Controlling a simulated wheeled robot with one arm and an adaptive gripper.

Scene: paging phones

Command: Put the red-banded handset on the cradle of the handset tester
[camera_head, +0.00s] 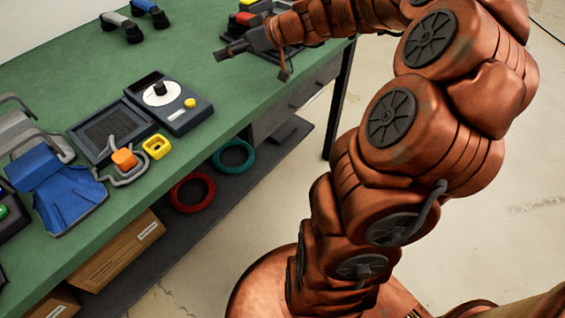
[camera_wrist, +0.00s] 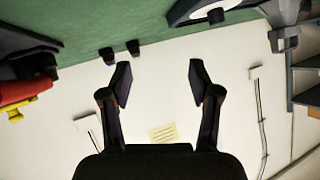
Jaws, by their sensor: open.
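A red part (camera_head: 244,19) with yellow beside it shows on the far bench next to my arm; I cannot tell whether it is the red-banded handset. A grey handset (camera_head: 121,25) and a blue handset (camera_head: 151,12) with dark ends lie at the back. A dark unit with a white dial (camera_head: 161,92) and yellow button, perhaps the handset tester, stands mid-bench; I cannot make out its cradle for certain. My gripper (camera_head: 252,62) is open and empty over the bench's far right side. In the wrist view my gripper (camera_wrist: 160,82) has nothing between its fingers.
The green bench (camera_head: 205,75) is clear between the dial unit and my gripper. Red (camera_head: 177,204) and teal rings (camera_head: 219,165) lie below.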

